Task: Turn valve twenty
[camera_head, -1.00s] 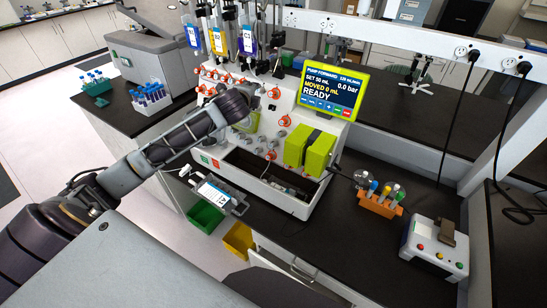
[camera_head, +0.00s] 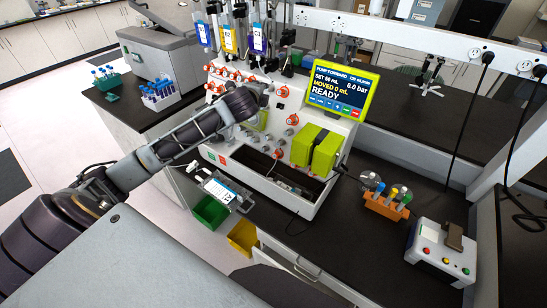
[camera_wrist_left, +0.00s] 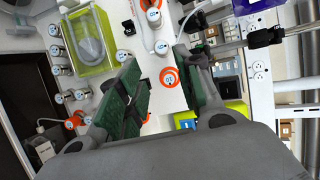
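The cell processor (camera_head: 215,115) has a pale front panel with many valves with orange rings. Valve numbers are too small to read, so I cannot tell which one is valve twenty. My left gripper (camera_head: 262,100) is at the panel in the head view, its fingers mostly hidden by the wrist. In the left wrist view the gripper (camera_wrist_left: 163,80) is open, with green pads on both fingers. A valve with an orange ring (camera_wrist_left: 169,77) shows between the fingers, apparently untouched. Another orange-ringed valve (camera_wrist_left: 154,17) is just beyond them. My right gripper is not in view.
A screen with a green frame (camera_head: 340,93) reads READY. Green pump blocks (camera_head: 315,149) stand out from the panel. Coloured bags (camera_head: 229,38) hang above. An orange rack (camera_head: 386,205) and a white button box (camera_head: 440,252) stand on the dark bench to the right.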

